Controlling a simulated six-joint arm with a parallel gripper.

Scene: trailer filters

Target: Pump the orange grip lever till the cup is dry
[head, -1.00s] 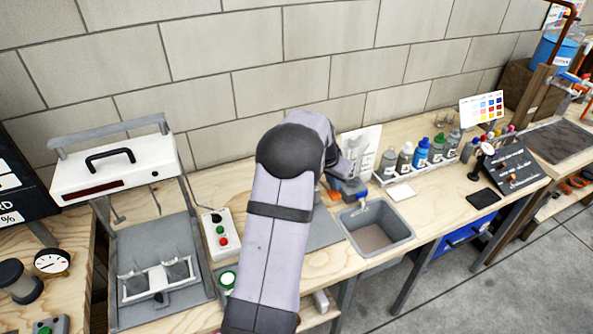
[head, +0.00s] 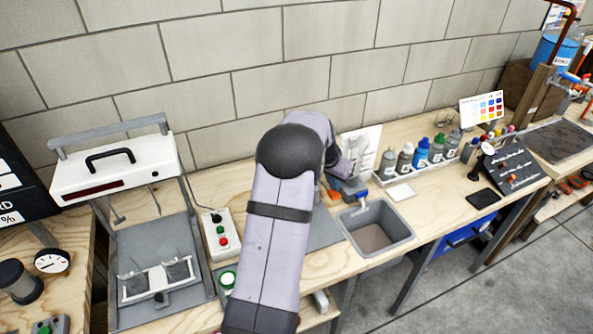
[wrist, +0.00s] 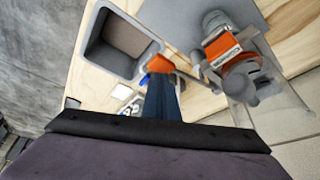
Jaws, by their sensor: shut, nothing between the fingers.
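The orange grip (wrist: 160,68) of the lever shows in the wrist view, just beyond my fingertips. A thin grey arm runs from it to a grey pump body with an orange label band (wrist: 221,48). My gripper (wrist: 161,78) is shut and empty, its fingertips close against the near side of the grip; I cannot tell whether they touch. In the head view my gripper (head: 351,187) is beside the sink, and my arm hides most of the pump. I cannot make out the cup or any water in it.
A grey sink (head: 378,232) is set in the wooden bench beside the pump. Several bottles (head: 421,151) stand in a row behind it. A white card (head: 360,150) stands at the wall. A control box (head: 221,235) is left of my arm.

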